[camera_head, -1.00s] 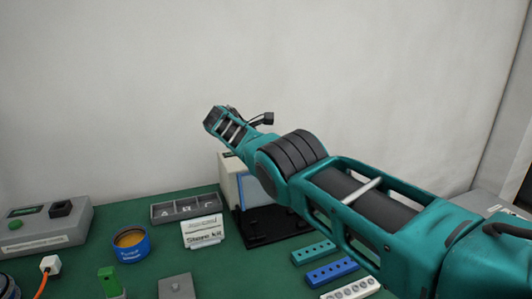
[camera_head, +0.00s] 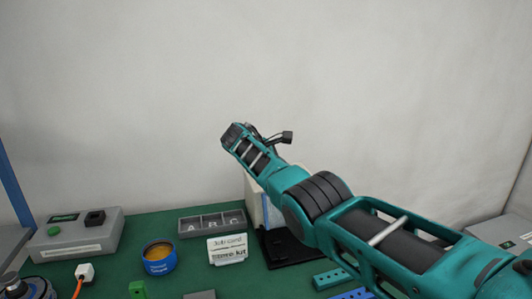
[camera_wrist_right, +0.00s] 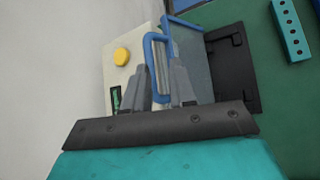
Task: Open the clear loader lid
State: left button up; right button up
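The loader is a beige box with a yellow button and a small green display in the right wrist view (camera_wrist_right: 122,55). In the head view only part of the loader (camera_head: 251,190) shows behind my right arm. Its clear lid (camera_wrist_right: 193,60) has blue edging and a blue loop handle (camera_wrist_right: 150,42). My right gripper (camera_wrist_right: 158,68) is at the handle, with its grey fingers apart and the loop between them. Whether the fingers press on it is unclear. In the head view my right gripper is hidden behind the arm. My left gripper is not in view.
A black base plate (camera_head: 287,248) lies beside the loader. A grey A-B-C tray (camera_head: 211,223), a white label card (camera_head: 227,249), a blue round tin (camera_head: 159,258) and a grey control box (camera_head: 80,237) stand on the green table. A teal perforated block (camera_wrist_right: 289,30) lies beyond the plate.

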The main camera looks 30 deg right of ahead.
jog(key=v, duration=0.8)
jog(key=shift+a, duration=0.3)
jog(key=shift+s+r, duration=0.1)
